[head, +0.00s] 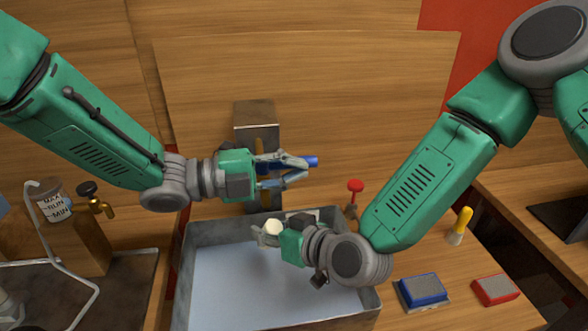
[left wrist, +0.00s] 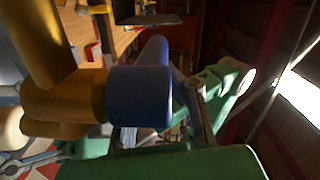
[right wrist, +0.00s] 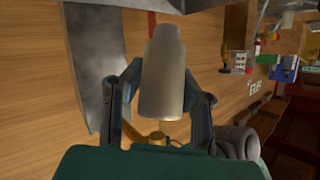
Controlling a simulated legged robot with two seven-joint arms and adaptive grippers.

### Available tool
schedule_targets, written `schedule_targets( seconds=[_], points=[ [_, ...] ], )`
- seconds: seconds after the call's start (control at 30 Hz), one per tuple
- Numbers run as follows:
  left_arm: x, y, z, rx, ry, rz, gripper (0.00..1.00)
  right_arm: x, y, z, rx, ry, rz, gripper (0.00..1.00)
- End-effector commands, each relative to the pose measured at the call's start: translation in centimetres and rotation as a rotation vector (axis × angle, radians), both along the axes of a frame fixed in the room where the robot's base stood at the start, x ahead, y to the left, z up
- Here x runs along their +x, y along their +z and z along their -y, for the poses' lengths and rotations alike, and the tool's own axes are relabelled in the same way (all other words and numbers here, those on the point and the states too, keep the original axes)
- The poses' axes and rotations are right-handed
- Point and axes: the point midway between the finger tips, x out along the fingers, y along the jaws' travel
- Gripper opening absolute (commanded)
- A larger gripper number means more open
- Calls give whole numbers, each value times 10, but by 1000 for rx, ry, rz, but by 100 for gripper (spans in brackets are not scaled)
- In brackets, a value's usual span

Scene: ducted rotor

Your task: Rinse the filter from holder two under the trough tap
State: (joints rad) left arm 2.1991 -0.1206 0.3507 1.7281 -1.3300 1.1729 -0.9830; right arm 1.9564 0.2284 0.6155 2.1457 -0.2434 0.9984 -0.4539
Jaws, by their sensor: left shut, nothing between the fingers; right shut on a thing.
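The filter is a pale cylinder (head: 273,227) (right wrist: 163,75) with a narrower end. My right gripper (head: 260,235) is shut on it, above the back part of the grey trough (head: 190,270). The tap's blue handle (head: 311,161) shows behind the trough; in the left wrist view the blue handle (left wrist: 140,96) joins a brass body (left wrist: 60,97). My left gripper (head: 306,172) is shut and empty, right beside the blue handle; I cannot tell whether it touches. The tap's spout is mostly hidden behind my left gripper in the head view. I cannot make out running water.
A red knob (head: 355,187) stands behind the trough. To the right are a yellow-topped piece (head: 461,224), a blue block (head: 423,290) and a red block (head: 495,290). At left are a marked gauge jar (head: 51,200) and a bent metal rail (head: 90,290). A wooden wall closes the back.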

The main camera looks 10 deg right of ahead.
Motion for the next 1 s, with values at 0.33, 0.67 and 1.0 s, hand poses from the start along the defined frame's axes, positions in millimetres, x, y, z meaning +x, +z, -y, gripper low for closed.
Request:
schedule_targets(
  seconds=[0.33, 0.67, 1.0],
  points=[
    [-16, 2, 0, 1, -2, -2, 0, 0, 0, 0, 0, 0, 0, 0],
    [-47, 9, -49, 0, 4, -3, 0, 0, 0, 0, 0, 0, 0, 0],
    [-58, 11, -94, 1, 5, -2, 0, 0, 0, 0, 0, 0, 0, 0]
  ],
)
